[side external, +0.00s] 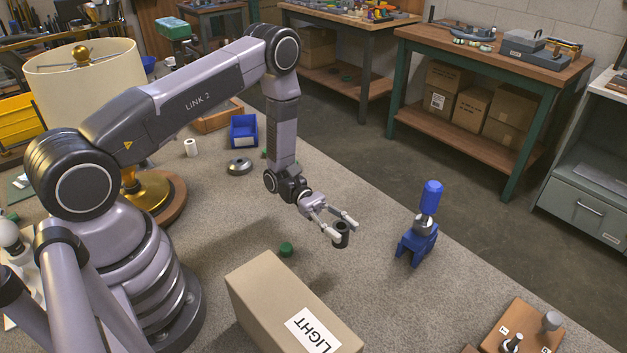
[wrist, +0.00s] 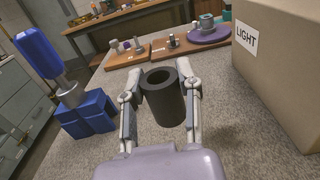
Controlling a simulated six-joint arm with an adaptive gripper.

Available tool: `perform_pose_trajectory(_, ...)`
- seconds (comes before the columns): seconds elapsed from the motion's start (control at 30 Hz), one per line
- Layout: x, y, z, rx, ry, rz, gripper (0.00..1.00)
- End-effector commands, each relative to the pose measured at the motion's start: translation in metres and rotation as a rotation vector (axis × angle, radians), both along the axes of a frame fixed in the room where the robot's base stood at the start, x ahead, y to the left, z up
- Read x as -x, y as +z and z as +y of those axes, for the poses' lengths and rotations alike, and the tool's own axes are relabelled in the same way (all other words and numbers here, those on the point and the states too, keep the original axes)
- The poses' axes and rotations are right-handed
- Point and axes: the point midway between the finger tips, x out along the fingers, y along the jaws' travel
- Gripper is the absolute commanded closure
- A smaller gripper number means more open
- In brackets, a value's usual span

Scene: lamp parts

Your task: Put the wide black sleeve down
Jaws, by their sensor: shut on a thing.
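The wide black sleeve (side external: 341,236) is a short, hollow, dark cylinder. My gripper (side external: 341,230) is shut on it, with one finger on each side. In the wrist view the sleeve (wrist: 165,98) is upright or nearly so, its open top facing up, between the two fingertips of my gripper (wrist: 163,100). In the side view it is over the grey work surface (side external: 375,290). I cannot tell whether its lower end touches the surface.
A blue holder (side external: 417,243) with a blue-handled tool (side external: 431,197) stands to the right. A cardboard box marked LIGHT (side external: 275,292) is in front. A small green piece (side external: 286,249) lies nearby. Wooden boards with parts (side external: 523,330) are at the lower right.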

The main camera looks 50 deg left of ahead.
Motion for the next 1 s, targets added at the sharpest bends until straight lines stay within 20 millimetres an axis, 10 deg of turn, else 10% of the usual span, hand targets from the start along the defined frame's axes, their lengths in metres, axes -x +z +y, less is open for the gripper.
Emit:
perform_pose_trajectory(0.5, 0.0, -0.074, 0.001, 0.0, 0.005, 0.001, 0.97)
perform_pose_trajectory(0.93, -0.001, -0.081, 0.001, -0.001, 0.006, 0.0, 0.97)
perform_pose_trajectory(0.97, -0.001, -0.081, 0.001, -0.001, 0.006, 0.0, 0.64)
perform_pose_trajectory(1.0, -0.001, -0.081, 0.001, -0.001, 0.006, 0.0, 0.59)
